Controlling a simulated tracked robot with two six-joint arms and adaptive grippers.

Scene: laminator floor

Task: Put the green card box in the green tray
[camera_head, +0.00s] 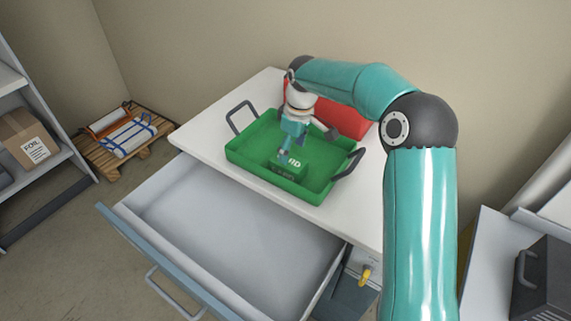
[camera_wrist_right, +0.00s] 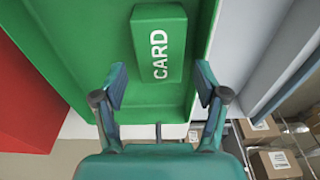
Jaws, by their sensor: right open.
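The green tray (camera_head: 315,179) with dark handles stands on the white cabinet top. The green card box (camera_head: 289,172), lettered CARD, lies inside the tray near its front wall. It also shows in the right wrist view (camera_wrist_right: 158,45), resting on the tray floor (camera_wrist_right: 150,97). My right gripper (camera_head: 284,157) is over the tray, close to the card box. In the right wrist view its two fingers (camera_wrist_right: 160,82) are spread apart, with nothing between the tips, and the box lies just beyond them. My left gripper is not in view.
A red container (camera_head: 345,120) stands behind the tray, under my right arm. The cabinet's drawer (camera_head: 235,215) is pulled open and empty in front. A pallet (camera_head: 125,142) with wrapped rolls is on the floor at left, near a shelf with a carton (camera_head: 25,139). A dark box (camera_head: 545,280) is at right.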

